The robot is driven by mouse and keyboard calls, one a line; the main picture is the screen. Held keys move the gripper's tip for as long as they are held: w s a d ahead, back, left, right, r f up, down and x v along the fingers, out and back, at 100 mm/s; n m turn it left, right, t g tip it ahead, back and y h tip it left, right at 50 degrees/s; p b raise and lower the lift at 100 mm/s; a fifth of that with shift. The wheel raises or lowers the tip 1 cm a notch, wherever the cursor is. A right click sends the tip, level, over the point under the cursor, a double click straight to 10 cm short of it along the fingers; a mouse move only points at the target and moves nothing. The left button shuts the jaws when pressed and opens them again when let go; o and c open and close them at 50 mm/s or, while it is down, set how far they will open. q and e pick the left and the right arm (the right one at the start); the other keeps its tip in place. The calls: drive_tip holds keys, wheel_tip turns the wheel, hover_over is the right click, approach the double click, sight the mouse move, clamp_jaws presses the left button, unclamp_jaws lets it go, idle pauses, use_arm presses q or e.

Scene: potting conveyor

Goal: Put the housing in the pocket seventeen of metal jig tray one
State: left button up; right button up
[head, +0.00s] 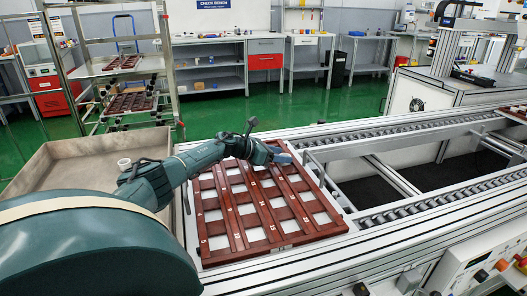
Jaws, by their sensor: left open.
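The jig tray (238,241) is a reddish-brown grid with rows of square pockets. It lies on the conveyor in the middle of the head view, with small white numbers on its bars. The pockets I can see look pale and empty; some at the far left are behind my arm. My left gripper (283,158) is over the tray's far edge, small in the picture, open with nothing visible in it. A small white round part (124,163) shows at the grey bin; I cannot tell whether it is the housing. My right gripper is out of view.
A large grey-beige bin (45,165) stands left of the tray, partly behind my arm. The roller conveyor (400,129) runs on to the right with an open gap in its frame. A wire rack (125,70) holding similar brown trays stands behind the bin.

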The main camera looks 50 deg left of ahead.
use_arm(q)
drive_tip(key=v, duration=0.9)
drive_tip(key=shift+s, duration=0.15)
drive_tip(key=shift+s+a+r, duration=0.2)
drive_tip(key=shift+s+r, duration=0.15)
drive_tip(key=shift+s, duration=0.25)
